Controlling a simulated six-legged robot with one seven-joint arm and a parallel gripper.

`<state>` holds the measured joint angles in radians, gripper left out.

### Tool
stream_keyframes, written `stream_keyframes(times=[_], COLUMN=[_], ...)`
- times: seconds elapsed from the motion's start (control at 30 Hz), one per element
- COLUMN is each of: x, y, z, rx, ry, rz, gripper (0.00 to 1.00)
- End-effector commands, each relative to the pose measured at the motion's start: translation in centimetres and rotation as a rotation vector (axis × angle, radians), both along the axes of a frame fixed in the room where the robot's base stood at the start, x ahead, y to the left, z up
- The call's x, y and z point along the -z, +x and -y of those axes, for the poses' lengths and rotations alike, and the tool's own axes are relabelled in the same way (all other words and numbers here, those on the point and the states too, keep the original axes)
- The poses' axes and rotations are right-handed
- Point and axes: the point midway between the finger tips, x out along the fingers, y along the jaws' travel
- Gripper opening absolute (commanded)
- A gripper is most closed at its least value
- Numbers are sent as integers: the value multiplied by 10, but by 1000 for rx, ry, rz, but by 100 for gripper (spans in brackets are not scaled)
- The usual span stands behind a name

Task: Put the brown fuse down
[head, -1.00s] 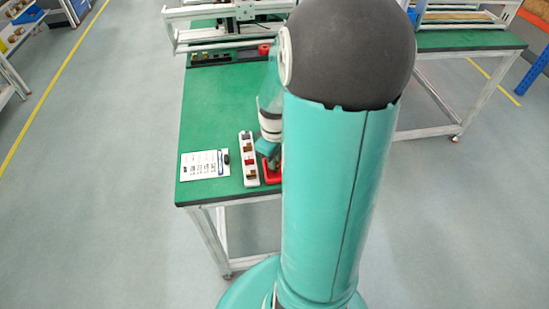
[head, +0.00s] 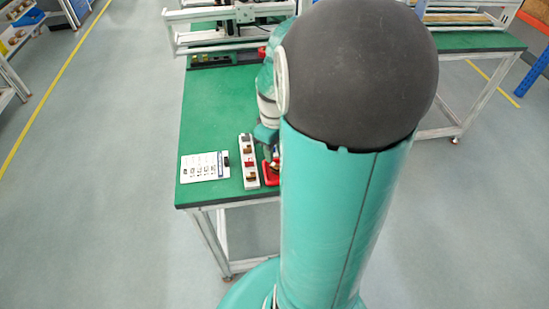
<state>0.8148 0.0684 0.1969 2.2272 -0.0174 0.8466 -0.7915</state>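A narrow white fuse holder (head: 255,184) stands on the green bench near its front edge, with small dark, brown and red fuses along it. A red tray (head: 271,181) lies just to its right, partly hidden by my arm. A small brown piece (head: 276,167) shows at the tray beside my arm; I cannot tell whether it is the brown fuse, or whether it is held or lying. My gripper (head: 270,155) points down over the tray. Its fingers are too small and too covered to read.
A white printed sheet (head: 203,167) with a dark clip lies left of the holder. The green bench top (head: 210,110) behind it is clear. A white frame machine (head: 230,30) stands at the back, with a black device (head: 215,59) before it.

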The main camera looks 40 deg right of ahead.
Motion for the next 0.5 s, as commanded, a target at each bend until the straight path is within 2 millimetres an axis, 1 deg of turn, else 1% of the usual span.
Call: stream_keyframes(times=[0.03,0.2,0.33,0.5], x=[-13,-46,-61,-67], y=[1,0,0,0], z=[0,0,0,0], rx=[-2,-1,-2,-1], ry=[-3,-3,-1,0], rz=[4,3,1,0], gripper=[35,35,35,35])
